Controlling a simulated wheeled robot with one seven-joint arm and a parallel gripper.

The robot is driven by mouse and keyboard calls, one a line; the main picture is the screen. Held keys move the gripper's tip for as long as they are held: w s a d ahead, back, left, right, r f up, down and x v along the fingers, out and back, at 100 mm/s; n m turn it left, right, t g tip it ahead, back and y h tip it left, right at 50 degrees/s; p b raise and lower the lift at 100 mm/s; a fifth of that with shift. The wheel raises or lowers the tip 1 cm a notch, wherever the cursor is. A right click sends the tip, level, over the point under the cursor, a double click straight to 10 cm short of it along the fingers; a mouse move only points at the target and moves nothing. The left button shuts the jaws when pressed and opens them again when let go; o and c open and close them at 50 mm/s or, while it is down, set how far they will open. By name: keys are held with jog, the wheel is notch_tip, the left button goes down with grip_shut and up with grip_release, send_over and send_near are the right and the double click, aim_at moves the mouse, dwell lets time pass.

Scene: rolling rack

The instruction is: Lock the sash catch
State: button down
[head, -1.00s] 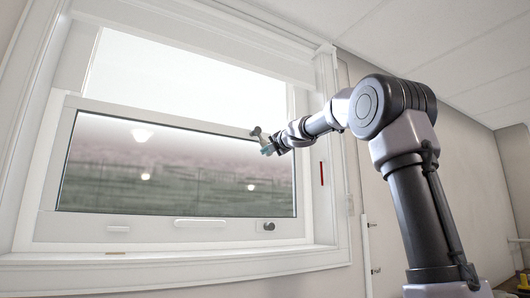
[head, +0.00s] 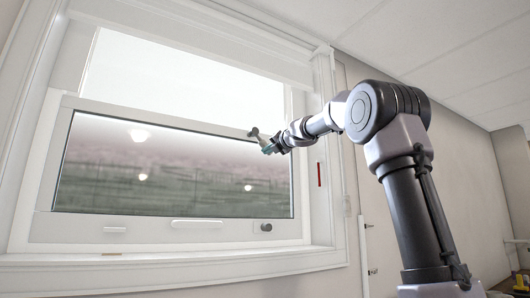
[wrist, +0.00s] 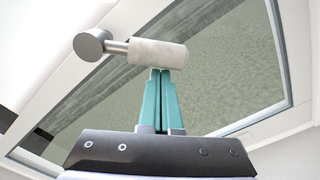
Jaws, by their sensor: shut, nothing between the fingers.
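The sash catch is a small grey knob and lever (head: 254,133) at the upper right of the lower sash in the head view. In the wrist view the catch (wrist: 158,54) shows as a round grey knob on a short shaft with a pale cylindrical body. My gripper (head: 268,148) is right at the catch. In the wrist view the teal fingers (wrist: 167,72) are shut together, with their tips at the lower edge of the pale cylinder. The fingers hold nothing; whether the tips touch the cylinder I cannot tell.
The lower sash (head: 85,230) carries a white pull handle (head: 197,224) and a dark round knob (head: 266,227) on its bottom rail. A red strip (head: 319,175) is on the right jamb. The window sill (head: 180,265) runs below. The wall right of the window is mostly plain.

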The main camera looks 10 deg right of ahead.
jog(key=w+d+r+n, duration=0.1)
jog(key=d+r+n, duration=0.3)
jog(key=n, duration=0.4)
jog(key=shift+w+r+n, duration=0.15)
jog(key=shift+r+n, duration=0.15)
jog(key=shift+r, duration=0.3)
dwell(0.3)
